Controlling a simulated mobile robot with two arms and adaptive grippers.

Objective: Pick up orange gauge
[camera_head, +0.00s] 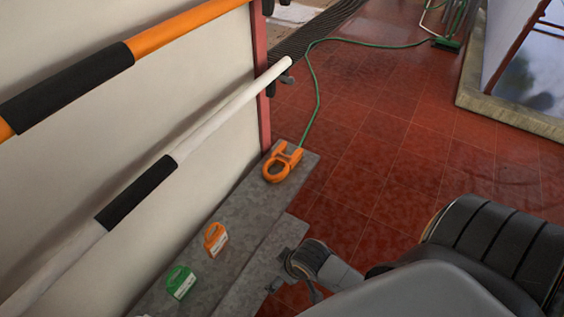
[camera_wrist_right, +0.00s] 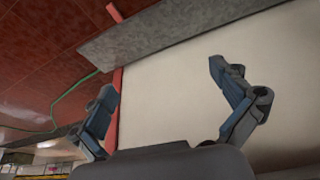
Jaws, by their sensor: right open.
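An orange gauge (camera_head: 215,239) with a pale label stands on the grey stone ledge (camera_head: 241,215) beside the wall. A green gauge (camera_head: 180,282) of similar shape, also with a label, is nearer to me on the same ledge. My right arm comes in from the lower right of the head view, its end just right of the ledge. In the right wrist view my right gripper (camera_wrist_right: 163,82) is open and empty, its two fingers wide apart. No gauge shows in that view. My left gripper is not in view.
An orange ring-shaped tool (camera_head: 277,165) lies at the ledge's far end, near a green hose (camera_head: 317,90). A white rail (camera_head: 225,115) and an orange rail (camera_head: 180,31), both with black sleeves, run along the wall. The red tiled floor (camera_head: 390,130) is largely clear.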

